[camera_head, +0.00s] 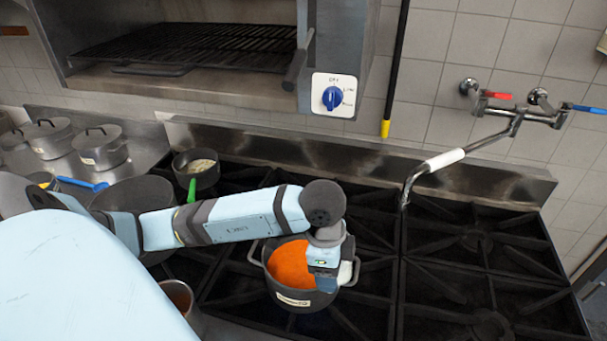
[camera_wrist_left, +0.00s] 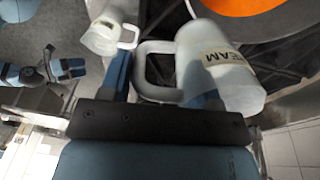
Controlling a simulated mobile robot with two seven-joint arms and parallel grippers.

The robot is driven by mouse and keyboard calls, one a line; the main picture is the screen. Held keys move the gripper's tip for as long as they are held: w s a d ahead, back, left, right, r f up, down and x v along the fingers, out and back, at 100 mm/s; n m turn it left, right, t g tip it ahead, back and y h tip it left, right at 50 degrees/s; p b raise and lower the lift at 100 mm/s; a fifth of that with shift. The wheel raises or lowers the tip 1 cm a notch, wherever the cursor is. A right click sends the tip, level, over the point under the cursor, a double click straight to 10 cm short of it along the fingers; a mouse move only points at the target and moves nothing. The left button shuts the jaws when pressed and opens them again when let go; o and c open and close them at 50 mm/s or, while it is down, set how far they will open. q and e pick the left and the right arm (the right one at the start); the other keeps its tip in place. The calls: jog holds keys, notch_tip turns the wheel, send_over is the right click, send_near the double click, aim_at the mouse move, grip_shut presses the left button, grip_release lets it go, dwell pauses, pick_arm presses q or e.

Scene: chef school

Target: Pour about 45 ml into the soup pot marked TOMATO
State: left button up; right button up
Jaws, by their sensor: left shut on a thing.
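A dark pot of orange soup (camera_head: 290,265) stands on the stove; the label (camera_head: 293,300) on its front is too small to read. My left gripper (camera_head: 325,258) is over the pot's right side, shut on the handle of a whitish jug (camera_wrist_left: 218,70). The jug's label reads upside down, with "EAM" visible. In the head view, the jug (camera_head: 346,272) is mostly hidden behind the gripper. The orange soup (camera_wrist_left: 250,5) shows beyond the jug in the wrist view. No stream is visible. A blue and dark part, perhaps my right gripper (camera_wrist_left: 65,67), is small and unclear.
A small pan (camera_head: 196,168) with pale contents stands behind my left arm. Lidded pots (camera_head: 100,147) stand at left. A folding tap (camera_head: 445,160) reaches over the free burners at right. A second white jug (camera_wrist_left: 105,35) shows in the wrist view.

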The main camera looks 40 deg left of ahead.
pick_arm(q)
jog(key=a+h, duration=0.6)
jog(key=h, duration=0.3)
jog(key=shift+r, duration=0.2)
dwell(0.3)
jog(key=shift+w+a+f+h, duration=0.1)
jog(key=shift+a+f+h, duration=0.3)
jog(key=shift+h, duration=0.4)
jog(key=shift+a+f+h, duration=0.35)
jog(key=shift+h, duration=0.45)
dwell(1.7)
jog(key=y, duration=0.1)
jog(key=d+r+y, duration=0.1)
jog(key=y, duration=0.1)
jog(key=shift+d+r, duration=0.2)
jog(key=shift+r, duration=0.1)
jog(key=shift+y, duration=0.3)
dwell(0.5)
jog(key=shift+d+f+y, duration=0.1)
jog(key=shift+d+y, duration=0.25)
jog(key=shift+y, duration=0.45)
jog(key=shift+d+f+y, duration=0.1)
jog(key=shift+d+y, duration=0.25)
jog(key=shift+y, duration=0.45)
